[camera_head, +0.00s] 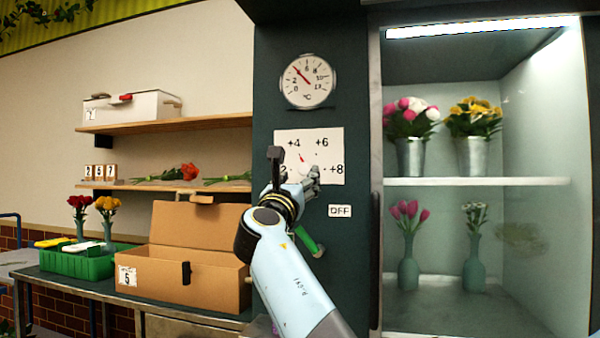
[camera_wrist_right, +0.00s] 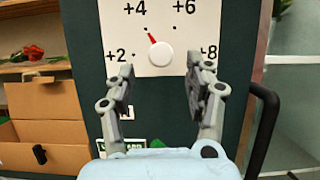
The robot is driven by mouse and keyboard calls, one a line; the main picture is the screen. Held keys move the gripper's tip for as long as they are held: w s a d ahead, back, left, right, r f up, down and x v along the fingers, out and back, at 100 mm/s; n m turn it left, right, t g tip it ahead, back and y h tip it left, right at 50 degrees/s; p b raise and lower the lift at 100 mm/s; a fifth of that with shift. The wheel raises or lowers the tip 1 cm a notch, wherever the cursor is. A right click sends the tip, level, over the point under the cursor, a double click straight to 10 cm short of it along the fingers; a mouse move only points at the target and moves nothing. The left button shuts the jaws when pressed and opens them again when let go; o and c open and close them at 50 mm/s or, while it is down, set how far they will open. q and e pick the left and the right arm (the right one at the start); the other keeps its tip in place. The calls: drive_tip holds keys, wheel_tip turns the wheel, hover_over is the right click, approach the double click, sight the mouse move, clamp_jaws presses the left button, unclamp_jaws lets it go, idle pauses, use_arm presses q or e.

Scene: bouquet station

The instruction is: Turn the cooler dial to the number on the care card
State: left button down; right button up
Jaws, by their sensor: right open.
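The cooler dial (camera_wrist_right: 161,54) is a round white knob on a white plate (camera_wrist_right: 180,22) marked +2, +4, +6 and +8. Its red pointer (camera_wrist_right: 152,38) points up and left, close to the +4 mark. In the head view my right gripper (camera_head: 294,178) covers the lower part of the plate (camera_head: 334,152) and hides the knob. In the right wrist view my right gripper (camera_wrist_right: 162,85) is open and empty, its fingers apart just below the knob. My left gripper is in neither view. I cannot make out a care card.
A round thermometer (camera_head: 308,82) hangs above the plate, and an OFF label (camera_head: 340,211) sits below right. The flower cooler (camera_head: 480,182) is at right. A cardboard box (camera_head: 190,275) and a green crate (camera_head: 92,265) stand on the left counter.

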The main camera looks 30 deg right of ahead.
sight(304, 171)
drive_tip(key=shift+x, duration=1.9)
drive_tip(key=shift+f, duration=0.1)
clamp_jaws()
